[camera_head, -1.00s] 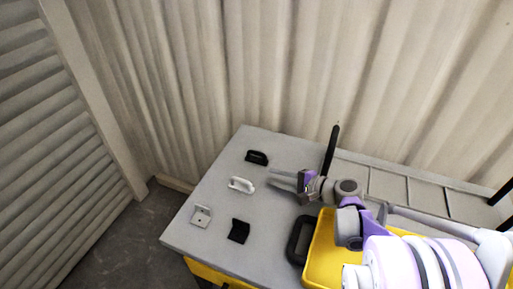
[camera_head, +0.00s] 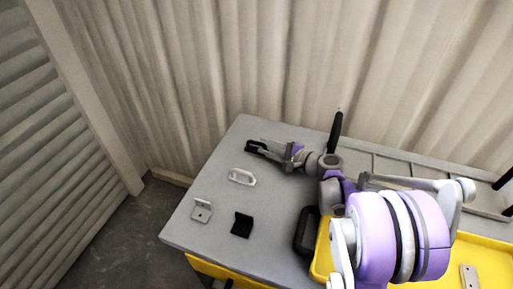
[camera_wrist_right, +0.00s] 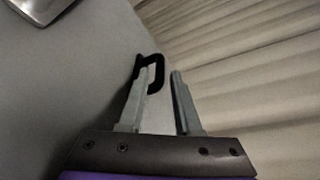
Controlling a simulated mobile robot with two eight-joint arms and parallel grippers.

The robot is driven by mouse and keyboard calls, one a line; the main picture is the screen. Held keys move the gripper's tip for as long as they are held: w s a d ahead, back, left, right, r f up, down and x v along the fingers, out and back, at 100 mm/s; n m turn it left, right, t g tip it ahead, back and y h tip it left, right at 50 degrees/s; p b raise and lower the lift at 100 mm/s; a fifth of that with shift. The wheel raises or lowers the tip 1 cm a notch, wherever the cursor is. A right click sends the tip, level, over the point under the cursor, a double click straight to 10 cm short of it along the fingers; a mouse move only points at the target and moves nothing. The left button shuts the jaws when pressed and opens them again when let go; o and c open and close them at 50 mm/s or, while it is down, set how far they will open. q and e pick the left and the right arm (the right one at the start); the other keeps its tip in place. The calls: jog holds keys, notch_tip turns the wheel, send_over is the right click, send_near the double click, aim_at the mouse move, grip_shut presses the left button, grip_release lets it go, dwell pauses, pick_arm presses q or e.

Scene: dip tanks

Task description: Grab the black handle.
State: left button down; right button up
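The black handle (camera_head: 254,146) lies near the far left edge of the grey table top. In the right wrist view the black handle (camera_wrist_right: 157,75) shows as a dark loop at the fingertips. My right gripper (camera_head: 265,151) reaches it from the right and partly covers it. In the wrist view my right gripper's fingers (camera_wrist_right: 162,72) are apart; one finger overlaps the handle, and part of the loop shows between them. I cannot tell whether they touch. My left gripper is not in view.
A white handle (camera_head: 242,176), a grey bracket (camera_head: 202,210) and a black bracket (camera_head: 242,225) lie nearer on the table top (camera_head: 215,180). A yellow tray (camera_head: 487,262) is at the right. A corrugated wall (camera_head: 230,60) stands behind.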

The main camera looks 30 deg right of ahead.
jog(key=x, duration=0.3)
jog(key=shift+s, duration=0.1)
grip_shut()
dwell(1.3)
